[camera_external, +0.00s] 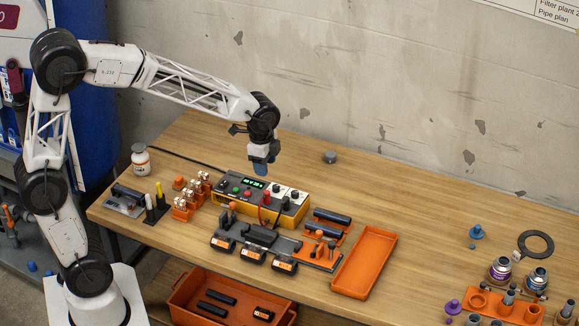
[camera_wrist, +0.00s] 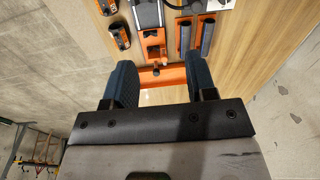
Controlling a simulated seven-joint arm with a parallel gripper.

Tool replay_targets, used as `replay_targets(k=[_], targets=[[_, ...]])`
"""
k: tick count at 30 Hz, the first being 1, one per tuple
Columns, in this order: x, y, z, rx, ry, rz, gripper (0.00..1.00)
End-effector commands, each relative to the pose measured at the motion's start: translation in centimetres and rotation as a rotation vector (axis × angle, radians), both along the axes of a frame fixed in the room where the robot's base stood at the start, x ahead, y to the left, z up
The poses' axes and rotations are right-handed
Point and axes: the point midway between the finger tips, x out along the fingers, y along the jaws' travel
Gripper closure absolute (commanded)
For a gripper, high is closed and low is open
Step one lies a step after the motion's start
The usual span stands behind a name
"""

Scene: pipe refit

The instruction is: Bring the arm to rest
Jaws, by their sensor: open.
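My gripper (camera_external: 262,168) hangs from my white arm above the back of the wooden table, over the yellow and grey meter box. In the wrist view my gripper (camera_wrist: 161,85) shows two blue fingers spread wide apart, with nothing between them. Below and beyond the fingers, the wrist view shows orange-and-black parts and part of an orange tray (camera_wrist: 172,76). The gripper appears clear of the things on the table.
The meter box (camera_external: 258,200) stands below my gripper. In front are a black fixture (camera_external: 262,237) and an empty orange tray (camera_external: 364,262). Pipe fittings (camera_external: 500,270) stand right. The table's middle right is clear.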

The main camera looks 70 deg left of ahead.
Motion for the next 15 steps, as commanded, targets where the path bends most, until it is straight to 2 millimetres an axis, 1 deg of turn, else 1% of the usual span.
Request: replay_targets(k=[1,6,11,15], targets=[[-1.3,-0.7,0.9,-0.002,-0.009,0.023,0.48],[-5.3,-2.6,3.2,-0.011,-0.033,0.123,0.48],[-9.3,-4.3,4.9,-0.023,-0.055,0.218,0.48],[-12.9,-5.6,6.0,-0.037,-0.073,0.299,0.48]])
